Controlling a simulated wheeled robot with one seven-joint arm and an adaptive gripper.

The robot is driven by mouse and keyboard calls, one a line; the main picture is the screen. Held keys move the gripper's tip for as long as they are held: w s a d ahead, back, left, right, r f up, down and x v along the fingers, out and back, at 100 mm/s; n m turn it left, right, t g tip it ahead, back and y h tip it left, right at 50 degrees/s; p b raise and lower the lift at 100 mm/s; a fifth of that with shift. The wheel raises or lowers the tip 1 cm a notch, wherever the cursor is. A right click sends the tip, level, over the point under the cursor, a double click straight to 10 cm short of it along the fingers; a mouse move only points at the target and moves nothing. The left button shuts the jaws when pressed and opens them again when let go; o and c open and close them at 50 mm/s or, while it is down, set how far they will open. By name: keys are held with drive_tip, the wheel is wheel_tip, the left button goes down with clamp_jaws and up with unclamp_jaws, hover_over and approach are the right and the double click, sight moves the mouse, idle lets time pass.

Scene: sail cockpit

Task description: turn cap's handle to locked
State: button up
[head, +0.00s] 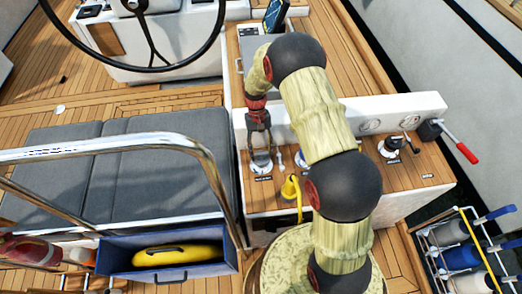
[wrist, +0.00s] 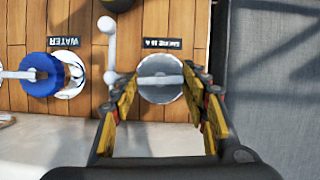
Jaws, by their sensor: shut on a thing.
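A round grey cap (wrist: 161,92) with a flat bar handle (wrist: 160,80) across its top sits on the wooden panel in the wrist view. The bar lies roughly left to right there. A label (wrist: 162,44) is beside the cap, upside down and hard to read. My gripper (wrist: 161,84) has its fingertips on both sides of the cap, at the ends of the bar, and is shut on it. In the head view my gripper (head: 258,124) points down at the cap (head: 261,163), partly covering it. I cannot tell whether the handle stands at locked.
A white lever (wrist: 109,55) stands close beside the cap. A blue cap (wrist: 40,74) by a WATER label is farther left. In the head view, a yellow fitting (head: 291,188), a red-handled lever (head: 466,153), grey cushions (head: 150,165) and a steel rail (head: 110,150) surround the panel.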

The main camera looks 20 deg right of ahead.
drive_tip(key=o, duration=1.2)
drive_tip(key=v, duration=1.2)
